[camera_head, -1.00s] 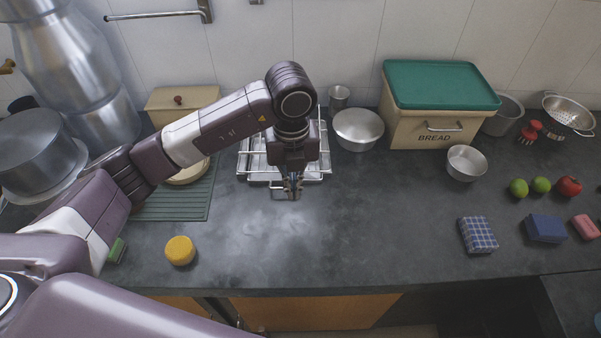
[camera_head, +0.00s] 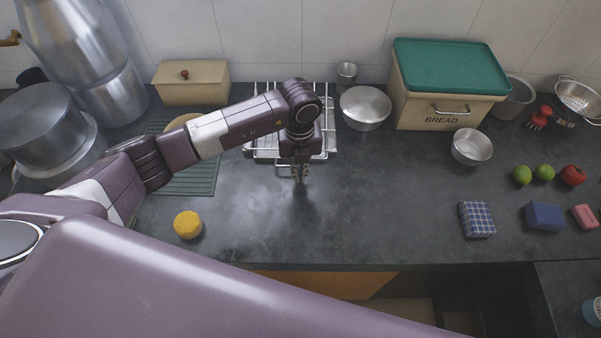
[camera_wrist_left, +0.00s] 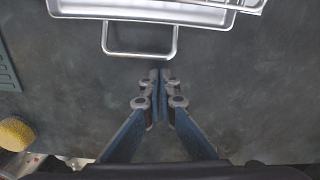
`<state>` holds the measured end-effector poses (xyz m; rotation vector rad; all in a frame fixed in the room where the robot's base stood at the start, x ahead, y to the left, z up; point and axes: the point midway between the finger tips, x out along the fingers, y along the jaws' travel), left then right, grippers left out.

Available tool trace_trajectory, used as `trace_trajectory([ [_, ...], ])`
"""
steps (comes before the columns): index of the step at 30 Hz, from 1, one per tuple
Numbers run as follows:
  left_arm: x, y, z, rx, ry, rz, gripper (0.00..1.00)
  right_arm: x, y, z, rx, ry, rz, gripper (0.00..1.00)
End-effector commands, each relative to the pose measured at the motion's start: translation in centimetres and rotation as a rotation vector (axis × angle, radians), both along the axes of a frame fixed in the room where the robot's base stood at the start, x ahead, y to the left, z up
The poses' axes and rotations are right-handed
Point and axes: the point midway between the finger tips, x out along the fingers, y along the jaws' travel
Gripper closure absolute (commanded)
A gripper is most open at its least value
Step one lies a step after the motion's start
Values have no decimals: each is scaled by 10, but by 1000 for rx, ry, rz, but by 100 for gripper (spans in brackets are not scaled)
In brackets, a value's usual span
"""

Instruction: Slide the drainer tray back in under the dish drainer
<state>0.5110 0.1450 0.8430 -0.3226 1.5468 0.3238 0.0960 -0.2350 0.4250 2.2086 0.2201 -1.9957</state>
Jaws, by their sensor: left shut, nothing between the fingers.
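The dish drainer, a wire rack (camera_head: 331,102), stands at the back middle of the counter, partly hidden by my left arm. The metal drainer tray (camera_head: 265,154) shows low at its front. In the left wrist view the tray's front rim (camera_wrist_left: 140,12) and its loop handle (camera_wrist_left: 140,54) show at the top, with the handle facing my gripper. My left gripper (camera_head: 301,182) is shut and empty, its fingers pointing down in front of the tray. In the left wrist view its fingertips (camera_wrist_left: 160,75) appear just short of the handle and slightly right of its middle. My right gripper is not in view.
A green ribbed mat (camera_head: 196,180) lies left of the drainer, with a yellow round thing (camera_head: 188,225) in front. A metal bowl (camera_head: 365,107) and bread bin (camera_head: 440,110) stand to the right. The counter in front of the drainer is clear.

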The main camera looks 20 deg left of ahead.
Motion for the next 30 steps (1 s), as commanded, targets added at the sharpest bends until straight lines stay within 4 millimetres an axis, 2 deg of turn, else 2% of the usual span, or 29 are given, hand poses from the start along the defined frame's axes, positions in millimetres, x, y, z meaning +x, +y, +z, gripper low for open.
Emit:
trace_trajectory([
  [6,10,4,0,-1,0,1,100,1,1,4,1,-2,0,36],
  [17,11,5,0,-1,0,1,100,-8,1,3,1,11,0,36],
  [26,33,14,-3,0,-3,2,100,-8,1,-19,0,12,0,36],
  [30,36,16,0,0,-1,0,100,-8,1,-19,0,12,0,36],
])
